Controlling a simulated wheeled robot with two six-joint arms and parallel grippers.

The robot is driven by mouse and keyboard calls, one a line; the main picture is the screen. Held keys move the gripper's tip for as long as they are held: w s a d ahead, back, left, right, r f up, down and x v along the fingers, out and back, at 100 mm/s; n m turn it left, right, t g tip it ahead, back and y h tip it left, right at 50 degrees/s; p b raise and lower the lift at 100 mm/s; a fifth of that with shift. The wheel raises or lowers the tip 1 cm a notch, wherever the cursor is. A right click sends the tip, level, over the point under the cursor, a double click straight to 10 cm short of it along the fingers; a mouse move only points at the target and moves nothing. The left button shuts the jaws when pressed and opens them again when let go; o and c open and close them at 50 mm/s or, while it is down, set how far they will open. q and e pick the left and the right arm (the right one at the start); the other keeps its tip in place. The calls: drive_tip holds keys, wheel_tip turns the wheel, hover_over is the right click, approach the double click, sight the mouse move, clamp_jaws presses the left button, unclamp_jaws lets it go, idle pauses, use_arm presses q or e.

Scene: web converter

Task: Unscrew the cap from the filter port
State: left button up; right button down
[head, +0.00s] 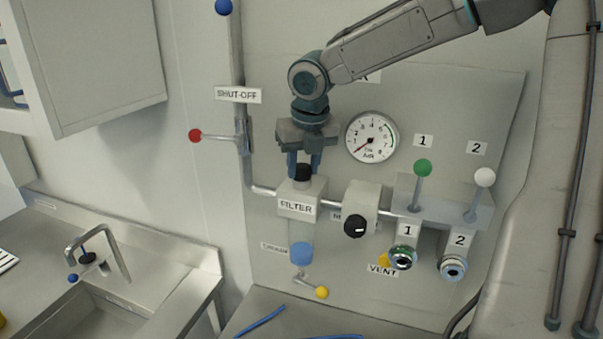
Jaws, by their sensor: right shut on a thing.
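The filter block (301,190) is a light grey box labelled FILTER, mounted on the wall panel with a clear bowl and blue bottom below it. A black cap (302,172) sits on top of the block. My right gripper (303,168) points straight down over the filter and is shut on the black cap, one blue-grey finger on each side. The cap looks seated at the block's top; whether its thread is loose cannot be seen. My left gripper is not in view.
A pressure gauge (372,137) is close right of the gripper. A red-knobbed shut-off lever (215,137) is to the left. Green (423,168) and white (485,177) knobbed levers stand at right. A sink (90,309) is lower left.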

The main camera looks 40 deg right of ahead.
drive_tip(key=shift+n, duration=0.6)
drive_tip(key=shift+d+n+y, duration=0.2)
drive_tip(key=shift+n+y, duration=0.3)
drive_tip(key=shift+n, duration=1.5)
drive_tip(key=c, duration=1.2)
unclamp_jaws()
drive_tip(key=shift+s, duration=0.1)
drive_tip(key=shift+c, duration=0.2)
drive_tip(key=shift+o, duration=0.9)
drive_tip(key=shift+d, duration=0.1)
drive_tip(key=shift+s+d, duration=0.1)
drive_tip(key=shift+d, duration=0.05)
drive_tip(key=shift+a+m, duration=0.3)
drive_tip(key=shift+m, duration=0.8)
